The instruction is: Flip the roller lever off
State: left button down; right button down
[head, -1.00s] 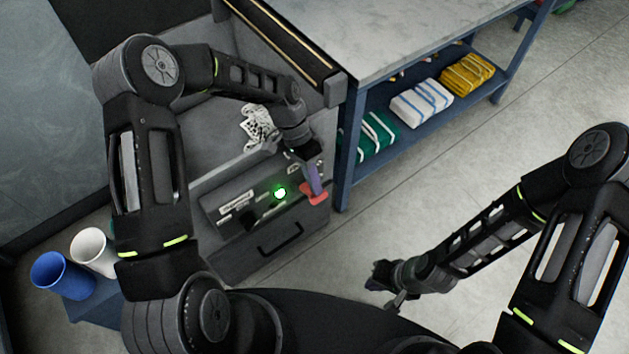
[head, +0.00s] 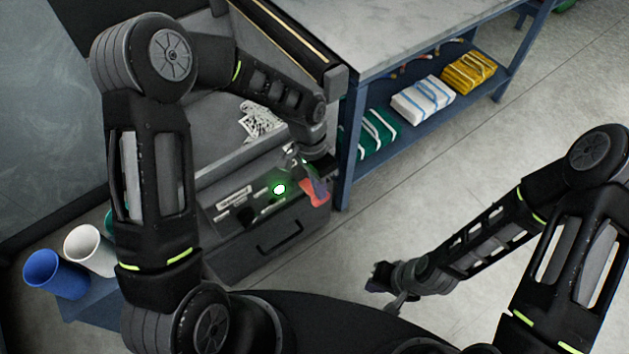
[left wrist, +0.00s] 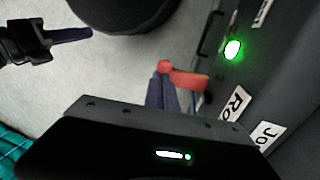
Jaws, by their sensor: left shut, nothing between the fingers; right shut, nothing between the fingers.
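The red lever (head: 311,197) is at the right end of the dark control box (head: 262,224). It also shows in the left wrist view (left wrist: 185,76), beside a label that begins "Ro". A green light (head: 279,189) glows on the box and also shows in the left wrist view (left wrist: 232,49). My left gripper (head: 318,184) is shut and empty, its purple fingers right at the lever and overlapping it in both views; I cannot tell whether they touch. My right gripper (head: 381,278) is shut and empty, low over the floor, away from the box.
A table (head: 400,36) with a blue frame stands just right of the box, with green, white and yellow bundles on its shelf. A net (head: 262,120) lies behind the box. A blue cup (head: 56,274) and a white cup (head: 88,249) stand at the left. The floor at right is clear.

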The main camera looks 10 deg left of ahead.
pick_arm(q)
notch_tip(320, 180, down, 7)
jog(key=s+d+t+y+b, duration=0.1)
jog(key=t+y+b, duration=0.2)
jog(key=b, duration=1.1)
jog(key=shift+s+d+t+y, duration=0.25)
jog(key=shift+d+t+y, duration=0.15)
jog(key=shift+y, duration=0.3)
jog(key=shift+a, duration=0.1)
